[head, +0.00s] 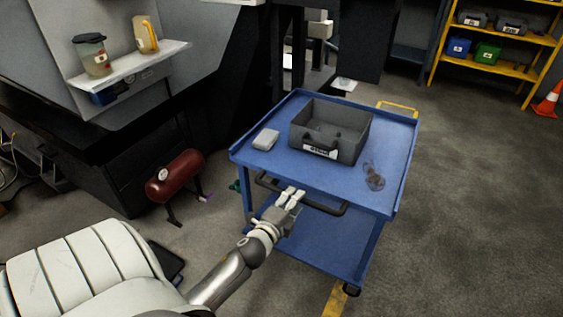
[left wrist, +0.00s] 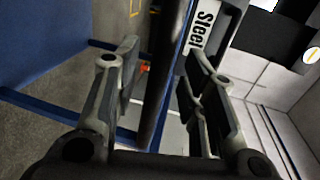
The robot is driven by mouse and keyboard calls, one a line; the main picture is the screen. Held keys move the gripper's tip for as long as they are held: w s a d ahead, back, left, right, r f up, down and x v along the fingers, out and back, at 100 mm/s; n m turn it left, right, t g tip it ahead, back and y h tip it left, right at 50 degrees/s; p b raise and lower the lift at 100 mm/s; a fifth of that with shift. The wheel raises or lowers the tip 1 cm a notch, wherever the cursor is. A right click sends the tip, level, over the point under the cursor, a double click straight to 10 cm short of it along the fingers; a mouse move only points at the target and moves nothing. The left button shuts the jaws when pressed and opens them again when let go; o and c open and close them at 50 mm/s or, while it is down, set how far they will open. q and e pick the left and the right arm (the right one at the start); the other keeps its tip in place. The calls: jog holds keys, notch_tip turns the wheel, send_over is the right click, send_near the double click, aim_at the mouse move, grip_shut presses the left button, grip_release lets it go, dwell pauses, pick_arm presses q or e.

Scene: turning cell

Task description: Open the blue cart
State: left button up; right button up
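The blue cart (head: 268,163) stands in the middle of the head view, with a top tray and a lower shelf (head: 312,245). A black bar handle (head: 325,208) runs along its near side, below the top. My left gripper (head: 290,196) is at this handle, near its middle. In the left wrist view the fingers of my left gripper (left wrist: 161,68) are apart, and the dark bar (left wrist: 160,85) shows between them. I cannot tell whether either finger touches it. Part of the handle is hidden behind the gripper in the head view. My right gripper is not in view.
On the cart top are a grey labelled bin (head: 350,146), a small grey block (head: 265,139) and a brownish clear item (head: 374,177). A red tank (head: 175,178) stands on the floor to the left. A yellow shelf (head: 493,68) and orange cone (head: 548,100) are back right. Floor right of the cart is clear.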

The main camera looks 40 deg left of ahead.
pick_arm(q)
jog(key=v, duration=0.9)
jog(key=shift+s, duration=0.15)
